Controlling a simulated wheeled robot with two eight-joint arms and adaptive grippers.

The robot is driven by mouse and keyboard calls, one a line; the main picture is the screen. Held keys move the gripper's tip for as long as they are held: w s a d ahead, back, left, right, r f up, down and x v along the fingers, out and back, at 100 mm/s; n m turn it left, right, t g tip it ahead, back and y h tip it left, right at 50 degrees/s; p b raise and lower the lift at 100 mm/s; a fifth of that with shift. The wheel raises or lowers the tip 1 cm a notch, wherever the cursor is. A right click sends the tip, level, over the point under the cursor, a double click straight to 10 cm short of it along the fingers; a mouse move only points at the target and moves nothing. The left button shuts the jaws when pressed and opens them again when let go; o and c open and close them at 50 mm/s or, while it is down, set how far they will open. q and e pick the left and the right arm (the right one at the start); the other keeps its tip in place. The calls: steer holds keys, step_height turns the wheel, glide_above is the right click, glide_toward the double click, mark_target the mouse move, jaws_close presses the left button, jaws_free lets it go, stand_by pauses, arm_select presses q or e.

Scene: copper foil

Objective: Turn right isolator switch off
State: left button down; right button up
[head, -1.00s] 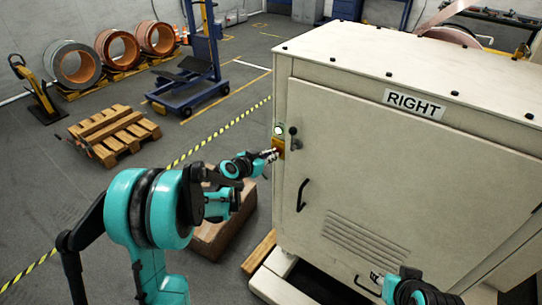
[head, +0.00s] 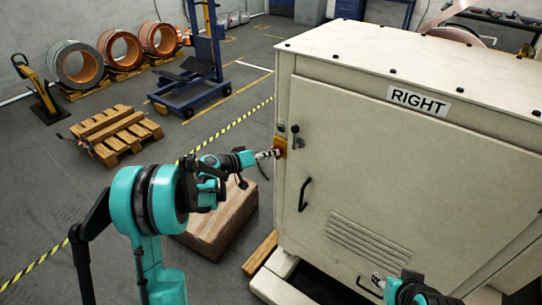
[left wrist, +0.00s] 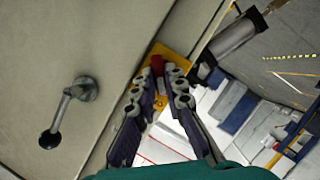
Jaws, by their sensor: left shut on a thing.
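The right isolator switch (head: 280,143) is a red knob on a yellow plate at the left edge of the cabinet (head: 400,165) labelled RIGHT. In the left wrist view the red knob (left wrist: 157,64) shows between my fingertips, partly hidden by them. My left gripper (head: 274,153) is shut on the knob, and its fingers (left wrist: 160,84) look tilted against the plate. A small round lamp (head: 281,128) above the switch looks dark. My right gripper (head: 377,281) is low in front of the cabinet, small and partly hidden by its own arm.
A pallet (head: 115,135) and a blue lift (head: 195,80) stand further back.

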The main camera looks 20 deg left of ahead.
arm_select(q)
steer(key=shift+f+n, duration=0.1)
steer(key=shift+n, duration=0.2)
stand_by(0.4)
steer(key=c, duration=1.6)
jaws_free()
steer(key=shift+a, duration=0.1)
steer(key=v, duration=1.2)
